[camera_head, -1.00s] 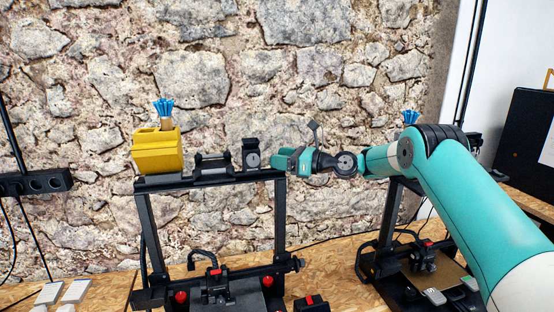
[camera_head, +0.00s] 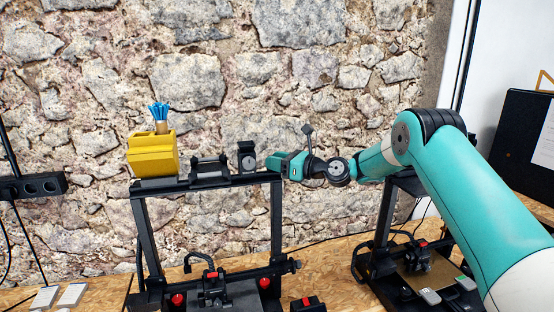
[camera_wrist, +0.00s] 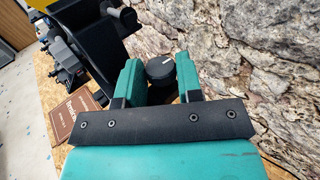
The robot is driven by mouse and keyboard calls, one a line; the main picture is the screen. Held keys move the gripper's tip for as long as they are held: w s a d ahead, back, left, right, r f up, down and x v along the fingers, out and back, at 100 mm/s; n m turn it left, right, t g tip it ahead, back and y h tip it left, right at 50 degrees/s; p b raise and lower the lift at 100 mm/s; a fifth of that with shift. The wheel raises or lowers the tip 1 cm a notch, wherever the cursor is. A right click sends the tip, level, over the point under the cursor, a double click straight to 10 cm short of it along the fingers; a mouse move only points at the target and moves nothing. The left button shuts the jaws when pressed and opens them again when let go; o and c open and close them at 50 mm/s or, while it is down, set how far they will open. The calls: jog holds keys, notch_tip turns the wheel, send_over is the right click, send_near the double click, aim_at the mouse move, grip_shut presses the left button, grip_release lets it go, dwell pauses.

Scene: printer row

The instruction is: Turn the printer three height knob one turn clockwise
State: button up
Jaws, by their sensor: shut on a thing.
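The height knob (camera_wrist: 160,69) is a round black cap with a white pointer line, seen between my fingers in the wrist view. My gripper (camera_wrist: 158,76) has one teal finger on each side of it and is shut on it. In the head view my gripper (camera_head: 273,163) is at the top right corner of the printer (camera_head: 278,215), a black upright frame. The knob is hidden behind my gripper there. No number shows on this printer.
A yellow box (camera_head: 152,156) with a blue-topped part stands on the frame's top bar, left of two black units. A second printer (camera_head: 410,270) stands to the right, below my arm. The stone wall (camera_head: 330,70) is close behind.

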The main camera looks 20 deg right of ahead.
jog(key=m+t+h+p, duration=0.3)
jog(key=h, duration=0.1)
jog(key=shift+s+a+r, duration=0.15)
jog(key=shift+s+a, duration=0.1)
jog(key=shift+m+t+h+p, duration=0.6)
jog(key=shift+m+h+p, duration=0.1)
jog(key=shift+h, duration=0.1)
jog(key=shift+f, duration=0.25)
jog(key=o, duration=0.9)
jog(key=b+v, duration=1)
jog(key=v, duration=0.7)
jog(key=shift+s+a, duration=0.1)
jog(key=shift+s, duration=0.2)
